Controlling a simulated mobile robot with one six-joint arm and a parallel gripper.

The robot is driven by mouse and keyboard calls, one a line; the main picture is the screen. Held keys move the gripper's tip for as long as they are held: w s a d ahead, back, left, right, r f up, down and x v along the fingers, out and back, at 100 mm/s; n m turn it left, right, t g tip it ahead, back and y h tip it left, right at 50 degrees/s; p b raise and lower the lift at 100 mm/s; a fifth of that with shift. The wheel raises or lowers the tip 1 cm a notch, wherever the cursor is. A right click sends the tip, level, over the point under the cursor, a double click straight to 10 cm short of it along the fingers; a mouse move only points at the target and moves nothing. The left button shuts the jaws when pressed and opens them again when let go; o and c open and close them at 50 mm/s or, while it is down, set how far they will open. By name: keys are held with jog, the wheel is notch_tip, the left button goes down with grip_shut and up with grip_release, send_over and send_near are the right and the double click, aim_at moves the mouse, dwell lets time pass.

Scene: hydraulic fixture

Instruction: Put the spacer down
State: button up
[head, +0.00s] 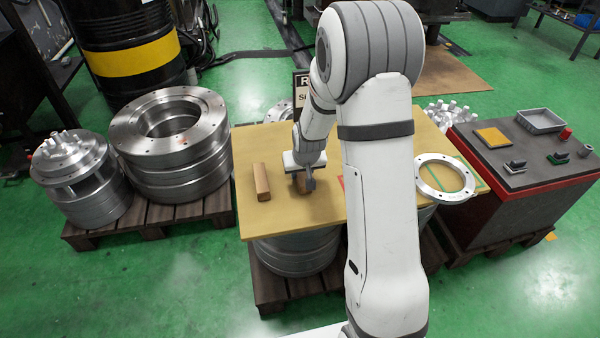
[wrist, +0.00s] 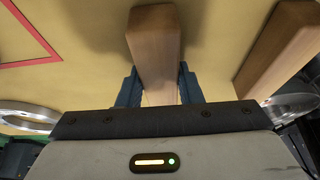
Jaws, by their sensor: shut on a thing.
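A brown wooden block, the spacer (wrist: 155,50), is between the two blue fingers of my gripper (wrist: 156,88) in the wrist view. The gripper is shut on it. In the head view my gripper (head: 306,184) is over the left part of the yellow-tan board (head: 275,222), pointing down. The held spacer (head: 302,189) shows only partly there, behind the fingers. I cannot tell whether its underside touches the board. A second, similar wooden block (head: 262,182) lies on the board to the left of my gripper; in the wrist view it (wrist: 284,45) is at the right.
A red outline (wrist: 30,62) marks the board, at upper left in the wrist view. A metal ring (head: 445,178) lies at the board's right end. A dark-topped bench (head: 520,170) with small parts and a grey tray (head: 541,121) stands right. Bare board lies in front of the blocks.

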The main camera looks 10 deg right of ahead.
jog(key=shift+f, duration=0.15)
jog(key=o, duration=1)
jog(key=shift+s+r, duration=0.1)
jog(key=shift+r, duration=0.55)
jog(key=p+v, duration=0.3)
jog(key=v, duration=0.8)
jog(key=s+r+g, duration=0.1)
jog(key=s+r, duration=0.2)
jog(key=s, duration=0.5)
jog(key=s+r+g, duration=0.1)
jog(key=s+r, duration=0.1)
jog(key=s, duration=0.6)
jog(key=s+r+g, duration=0.1)
jog(key=s+r, duration=0.2)
jog(key=s, duration=0.5)
jog(key=shift+a+r, duration=0.25)
jog(key=shift+r, duration=0.05)
